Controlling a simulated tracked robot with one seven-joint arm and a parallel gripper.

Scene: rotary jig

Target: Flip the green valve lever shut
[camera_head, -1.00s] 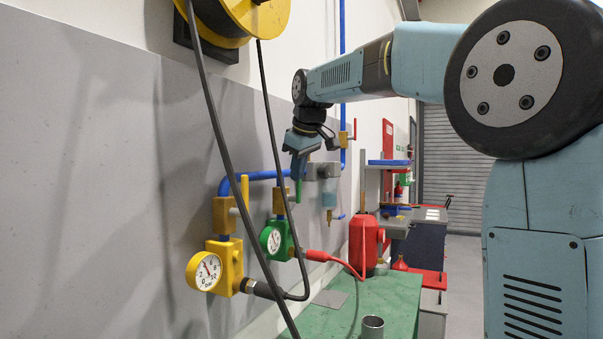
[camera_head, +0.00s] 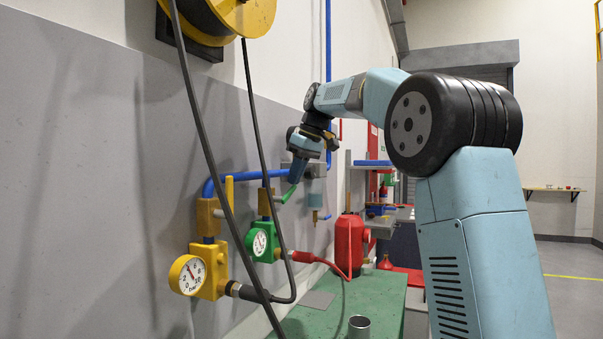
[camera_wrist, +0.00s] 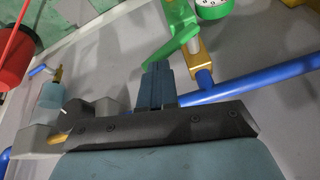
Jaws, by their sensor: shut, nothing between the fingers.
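The green valve lever (camera_head: 288,195) is on the valve above the green-bodied gauge (camera_head: 259,242). It stands tilted, its free end up and to the right in the head view. In the wrist view the lever (camera_wrist: 175,49) runs from its brass valve body (camera_wrist: 198,55) to my fingertips. My gripper (camera_head: 293,182) is shut and empty, pointing down at the lever's free end. In the wrist view the closed fingers (camera_wrist: 157,70) meet or nearly meet the lever's tip; I cannot tell if they touch.
A yellow gauge unit (camera_head: 208,275) with an upright yellow lever (camera_head: 229,193) stands to the left. Black hoses (camera_head: 213,150) hang from the reel in front. A blue pipe (camera_head: 240,177) runs behind the valves. A red canister (camera_head: 349,245) stands on the green bench (camera_head: 385,293).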

